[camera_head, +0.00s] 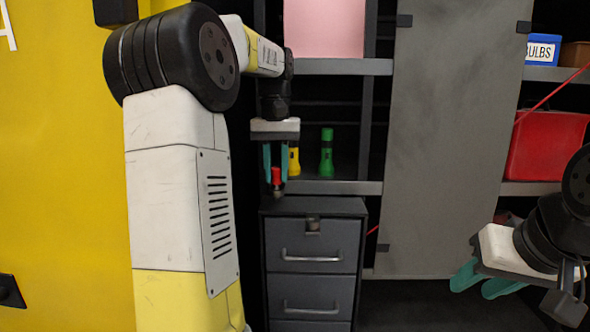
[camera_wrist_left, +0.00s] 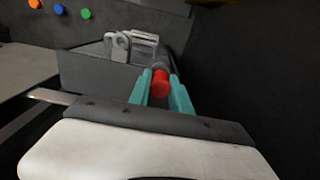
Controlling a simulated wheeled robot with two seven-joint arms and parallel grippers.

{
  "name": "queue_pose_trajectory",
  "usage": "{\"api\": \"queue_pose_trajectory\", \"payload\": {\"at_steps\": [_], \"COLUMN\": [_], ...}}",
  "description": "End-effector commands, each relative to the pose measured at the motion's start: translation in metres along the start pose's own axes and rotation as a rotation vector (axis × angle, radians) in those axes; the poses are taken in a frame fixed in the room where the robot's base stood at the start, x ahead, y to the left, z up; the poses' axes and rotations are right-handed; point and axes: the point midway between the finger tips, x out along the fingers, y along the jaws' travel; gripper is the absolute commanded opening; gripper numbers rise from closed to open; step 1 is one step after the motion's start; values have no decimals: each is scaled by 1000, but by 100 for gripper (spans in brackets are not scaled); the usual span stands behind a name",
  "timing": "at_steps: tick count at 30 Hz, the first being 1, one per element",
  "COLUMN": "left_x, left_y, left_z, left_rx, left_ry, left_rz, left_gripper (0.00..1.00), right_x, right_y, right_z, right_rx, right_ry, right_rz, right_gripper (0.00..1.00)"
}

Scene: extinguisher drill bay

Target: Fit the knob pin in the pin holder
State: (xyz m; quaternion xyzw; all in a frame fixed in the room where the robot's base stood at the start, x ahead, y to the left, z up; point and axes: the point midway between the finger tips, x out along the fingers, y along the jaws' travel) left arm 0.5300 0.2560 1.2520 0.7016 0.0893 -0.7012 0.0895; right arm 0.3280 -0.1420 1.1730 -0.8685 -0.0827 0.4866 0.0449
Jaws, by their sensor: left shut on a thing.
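My left gripper (camera_head: 274,184) is shut on the red knob pin (camera_head: 277,175), to the left of and above the drawer cabinet (camera_head: 318,207). In the left wrist view the red knob (camera_wrist_left: 161,84) sits between the teal fingers (camera_wrist_left: 160,88); a darker part lies beyond it.
A yellow torch (camera_head: 294,162) and a green torch (camera_head: 326,155) stand on the shelf behind the left gripper. A grey panel (camera_head: 445,140) stands to the right. A red case (camera_head: 545,143) and blue bulbs box (camera_head: 542,50) are on the right shelves.

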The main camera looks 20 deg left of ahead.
Motion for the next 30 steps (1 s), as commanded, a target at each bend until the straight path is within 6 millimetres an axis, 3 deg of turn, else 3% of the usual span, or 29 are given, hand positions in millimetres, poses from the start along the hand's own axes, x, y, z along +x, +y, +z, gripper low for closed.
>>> {"api": "queue_pose_trajectory", "payload": {"at_steps": [25,26,29,30], "left_x": [13,13,13,13], "left_y": [0,0,0,0], "left_z": [0,0,0,0], "left_rx": [0,0,0,0], "left_ry": [0,-1,0,0], "left_rz": [0,0,0,0], "left_gripper": [0,28,48,49], "right_x": [0,0,0,0], "right_y": [0,0,0,0], "right_z": [0,0,0,0], "right_rx": [0,0,0,0], "right_ry": [0,0,0,0], "right_rz": [0,0,0,0], "right_gripper": [36,36,36,36]}}
